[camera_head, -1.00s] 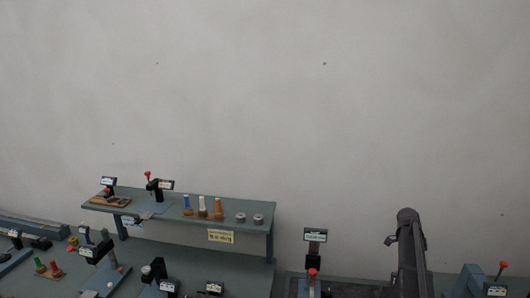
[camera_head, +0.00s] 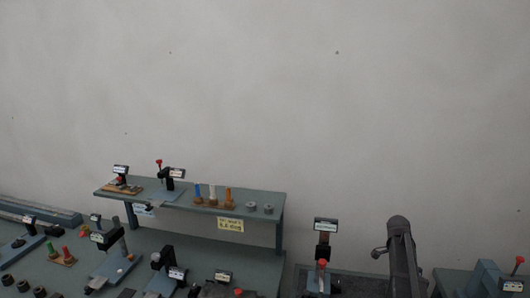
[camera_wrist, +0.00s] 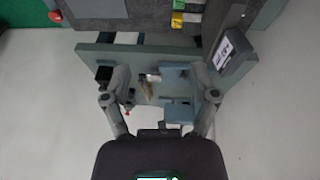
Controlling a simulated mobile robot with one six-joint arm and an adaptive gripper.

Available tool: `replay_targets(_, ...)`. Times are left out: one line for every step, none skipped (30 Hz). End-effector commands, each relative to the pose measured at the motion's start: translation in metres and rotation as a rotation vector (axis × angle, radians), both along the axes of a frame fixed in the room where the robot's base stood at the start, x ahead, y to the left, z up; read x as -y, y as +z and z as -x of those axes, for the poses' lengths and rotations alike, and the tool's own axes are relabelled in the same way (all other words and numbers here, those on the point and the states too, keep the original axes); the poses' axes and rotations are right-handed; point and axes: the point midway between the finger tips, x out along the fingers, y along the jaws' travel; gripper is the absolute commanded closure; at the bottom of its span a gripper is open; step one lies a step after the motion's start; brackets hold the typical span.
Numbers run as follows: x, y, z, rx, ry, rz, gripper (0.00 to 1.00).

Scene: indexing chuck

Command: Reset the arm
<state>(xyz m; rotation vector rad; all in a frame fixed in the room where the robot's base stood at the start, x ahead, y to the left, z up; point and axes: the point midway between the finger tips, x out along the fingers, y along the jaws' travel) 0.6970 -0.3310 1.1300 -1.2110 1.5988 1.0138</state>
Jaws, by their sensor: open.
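My gripper (camera_wrist: 160,88) shows in the wrist view with its two fingers spread apart and nothing between them. Behind the fingers, farther off, is a grey-green board or shelf (camera_wrist: 88,52) with small fixtures on it. In the head view, a dark grey upright link (camera_head: 403,262), which looks like part of my arm, rises at the lower right in front of the wall. My gripper itself is not visible in the head view.
A raised shelf (camera_head: 262,196) holds coloured pegs, grey rings and labelled fixtures. The bench (camera_head: 150,240) below carries more fixtures and pegs. A red-knobbed, labelled device (camera_head: 325,240) stands left of the arm link. The wall above is bare.

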Motion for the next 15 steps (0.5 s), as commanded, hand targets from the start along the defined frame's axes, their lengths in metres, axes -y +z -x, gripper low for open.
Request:
replay_targets(-0.017, -0.014, 0.007, -0.006, 0.055, -0.015, 0.24)
replay_targets(-0.027, -0.02, 0.009, -0.011, 0.098, -0.028, 0.24)
replay_targets(-0.041, -0.027, 0.013, -0.018, 0.157, -0.044, 0.24)
replay_targets(-0.052, -0.034, 0.016, -0.024, 0.206, -0.056, 0.24)
replay_targets(-0.064, -0.04, 0.019, -0.029, 0.257, -0.07, 0.24)
replay_targets(-0.08, -0.048, 0.023, -0.037, 0.327, -0.088, 0.24)
replay_targets(-0.091, -0.054, 0.027, -0.042, 0.379, -0.1, 0.24)
replay_targets(-0.102, -0.06, 0.03, -0.047, 0.432, -0.113, 0.24)
replay_targets(-0.117, -0.068, 0.036, -0.054, 0.501, -0.13, 0.24)
replay_targets(-0.128, -0.074, 0.039, -0.06, 0.555, -0.142, 0.24)
replay_targets(-0.139, -0.08, 0.044, -0.065, 0.608, -0.154, 0.24)
replay_targets(-0.153, -0.087, 0.049, -0.07, 0.679, -0.169, 0.24)
replay_targets(-0.163, -0.093, 0.054, -0.076, 0.731, -0.18, 0.24)
replay_targets(-0.174, -0.099, 0.059, -0.079, 0.784, -0.192, 0.24)
replay_targets(-0.188, -0.106, 0.065, -0.086, 0.856, -0.206, 0.24)
